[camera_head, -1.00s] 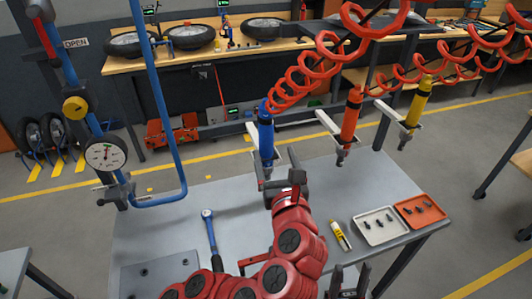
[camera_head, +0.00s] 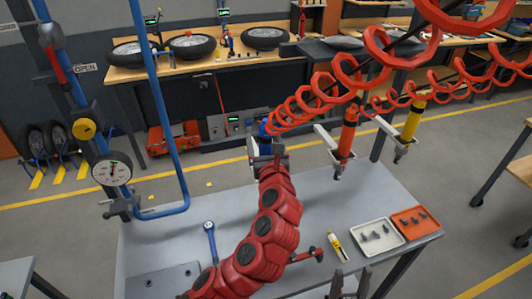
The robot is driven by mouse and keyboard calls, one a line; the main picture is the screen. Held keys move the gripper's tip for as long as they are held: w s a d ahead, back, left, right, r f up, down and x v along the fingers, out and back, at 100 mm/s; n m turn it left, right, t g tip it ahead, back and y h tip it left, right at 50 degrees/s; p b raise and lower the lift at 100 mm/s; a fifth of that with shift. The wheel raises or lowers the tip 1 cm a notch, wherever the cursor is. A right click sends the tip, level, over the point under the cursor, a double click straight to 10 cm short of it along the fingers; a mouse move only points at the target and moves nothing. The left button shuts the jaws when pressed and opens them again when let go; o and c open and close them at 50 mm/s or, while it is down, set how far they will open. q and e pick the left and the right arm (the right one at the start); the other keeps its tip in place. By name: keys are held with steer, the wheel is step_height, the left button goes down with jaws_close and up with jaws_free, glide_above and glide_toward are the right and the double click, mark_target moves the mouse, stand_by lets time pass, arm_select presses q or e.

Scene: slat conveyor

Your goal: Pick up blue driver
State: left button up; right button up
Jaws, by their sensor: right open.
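The blue driver (camera_head: 264,130) hangs upright under a red coiled hose, in the row of holders above the bench. Only its top shows; my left gripper and wrist cover the rest. My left gripper (camera_head: 266,152), on the red arm rising from the lower left, is right at the driver's body. Its fingertips are mostly hidden, so I cannot see whether they close on it. My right gripper (camera_head: 349,283) is open and empty at the bottom edge, its dark fingers pointing up, well away from the driver.
An orange driver (camera_head: 347,138) and a yellow driver (camera_head: 412,122) hang to the right in white holders. On the grey bench (camera_head: 165,237) are a blue-handled wrench (camera_head: 211,240), a yellow marker-like tool (camera_head: 337,246), a white tray (camera_head: 366,248) and an orange tray (camera_head: 403,231). A blue pipe (camera_head: 158,100) stands left.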

arm_select(q)
jaws_close()
stand_by(0.4)
steer(key=shift+r, duration=0.1)
